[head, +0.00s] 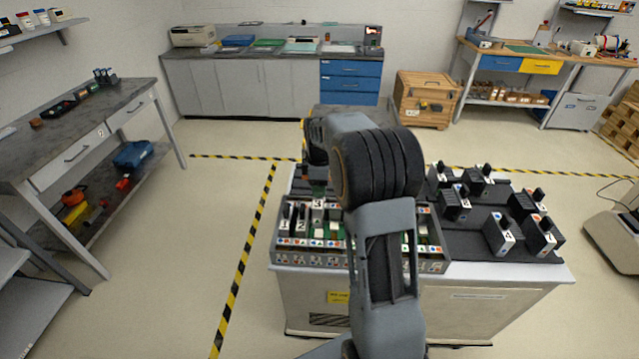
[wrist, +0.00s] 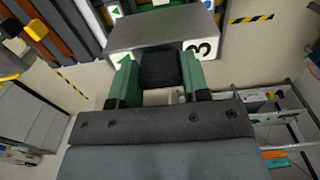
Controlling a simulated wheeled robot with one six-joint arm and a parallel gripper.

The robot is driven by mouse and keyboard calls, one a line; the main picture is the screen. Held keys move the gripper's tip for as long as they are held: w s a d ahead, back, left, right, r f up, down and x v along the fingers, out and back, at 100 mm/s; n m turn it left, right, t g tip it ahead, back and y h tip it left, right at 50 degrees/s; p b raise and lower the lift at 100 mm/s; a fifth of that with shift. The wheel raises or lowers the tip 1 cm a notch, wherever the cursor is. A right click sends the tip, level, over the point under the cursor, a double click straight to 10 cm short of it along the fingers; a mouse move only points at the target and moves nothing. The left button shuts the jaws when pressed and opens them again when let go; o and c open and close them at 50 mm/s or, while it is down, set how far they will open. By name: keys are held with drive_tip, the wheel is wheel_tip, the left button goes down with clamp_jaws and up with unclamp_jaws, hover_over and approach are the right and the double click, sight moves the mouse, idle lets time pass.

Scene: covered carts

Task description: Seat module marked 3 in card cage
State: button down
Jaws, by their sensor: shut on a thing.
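My gripper (wrist: 158,78) is shut on the black handle of a grey module marked 3 (wrist: 150,32), whose near face shows a green triangle and the digit. In the head view this module (head: 318,204) is upright over the left part of the card cage (head: 300,258), just right of two modules with black handles. My arm hides much of the cage's middle. The module's lower end is hidden, so I cannot tell how deep it is in a slot.
A black rack (head: 475,246) with several loose modules stands right of the cage on the same white cart (head: 440,308). The cage's front carries rows of coloured labels. Yellow-black tape (head: 245,255) marks the floor. A bench (head: 75,125) is at the left.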

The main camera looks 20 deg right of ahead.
drive_tip(key=shift+f+b, duration=2.95)
drive_tip(key=shift+f, duration=2)
drive_tip(key=c, duration=0.5)
unclamp_jaws()
wheel_tip(320, 180, up, 14)
drive_tip(key=shift+f, duration=0.1)
